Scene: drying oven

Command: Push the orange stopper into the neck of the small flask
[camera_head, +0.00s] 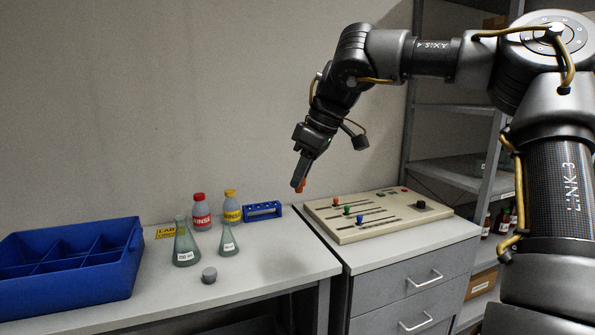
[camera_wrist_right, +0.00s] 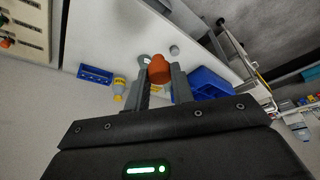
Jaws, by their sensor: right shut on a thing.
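My right gripper (camera_head: 299,180) is shut on the orange stopper (camera_head: 301,187), held in the air above the bench, to the upper right of the flasks in the head view. In the right wrist view the orange stopper (camera_wrist_right: 159,70) sits between the fingertips. The small flask (camera_head: 228,242), conical with a white label, stands upright on the bench with its neck open. It is apart from the stopper. In the wrist view it is mostly hidden behind the stopper and a finger. My left gripper is out of view.
A larger flask (camera_head: 186,246) stands left of the small one, a grey stopper (camera_head: 209,275) in front. Behind are a red-capped bottle (camera_head: 201,215), a yellow-capped bottle (camera_head: 232,211) and a blue rack (camera_head: 262,210). A blue crate (camera_head: 66,285) is left, a control panel (camera_head: 376,214) right.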

